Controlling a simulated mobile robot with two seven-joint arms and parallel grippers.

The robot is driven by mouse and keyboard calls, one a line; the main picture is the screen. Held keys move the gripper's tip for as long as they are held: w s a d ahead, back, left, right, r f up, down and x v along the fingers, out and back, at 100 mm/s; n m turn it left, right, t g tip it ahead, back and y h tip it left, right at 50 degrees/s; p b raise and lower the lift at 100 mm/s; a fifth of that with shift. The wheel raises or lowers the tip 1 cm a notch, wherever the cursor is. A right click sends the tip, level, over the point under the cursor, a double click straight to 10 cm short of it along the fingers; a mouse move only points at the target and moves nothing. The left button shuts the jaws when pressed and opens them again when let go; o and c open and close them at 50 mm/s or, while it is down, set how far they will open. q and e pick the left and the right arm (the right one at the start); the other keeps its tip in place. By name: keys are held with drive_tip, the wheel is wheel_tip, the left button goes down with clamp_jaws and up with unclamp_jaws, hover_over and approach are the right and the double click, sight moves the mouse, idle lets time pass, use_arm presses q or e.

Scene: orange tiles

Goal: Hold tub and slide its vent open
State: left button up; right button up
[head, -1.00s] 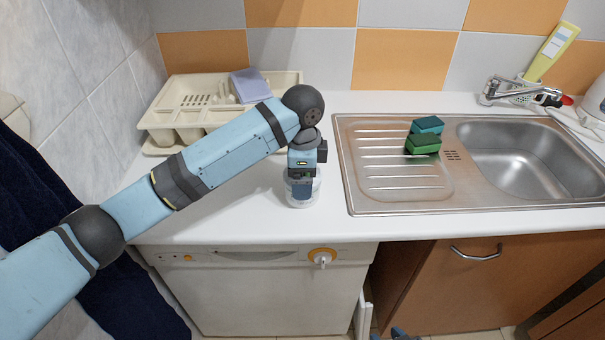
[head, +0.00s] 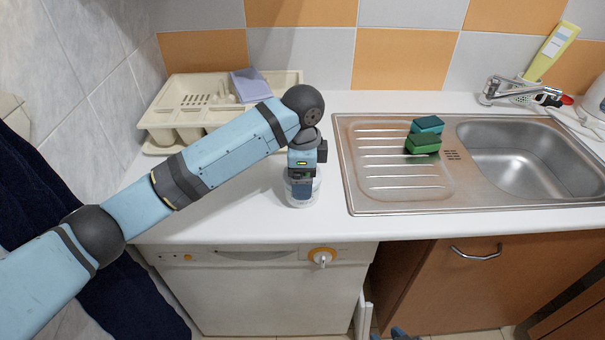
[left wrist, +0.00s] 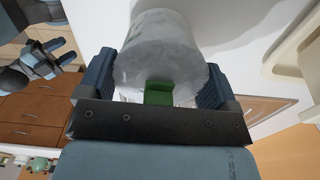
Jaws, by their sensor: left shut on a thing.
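A clear, pale tub (head: 317,192) stands on the white worktop, left of the sink. My left gripper (head: 301,186) points down at it and hides most of it in the head view. In the left wrist view the whitish tub (left wrist: 160,45) sits between the two dark blue fingers, and my left gripper (left wrist: 157,82) is shut on it. A green tab, which looks like the vent's slider (left wrist: 158,93), shows at the tub's near edge. My right gripper (left wrist: 62,46) shows at the upper left of that view, its fingers apart and empty.
A cream dish rack (head: 215,105) stands behind my left arm. Right of the tub is the steel sink (head: 400,203) with a green and a teal sponge (head: 424,142) on its drainboard. The worktop between tub and sink is clear.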

idle(0.3)
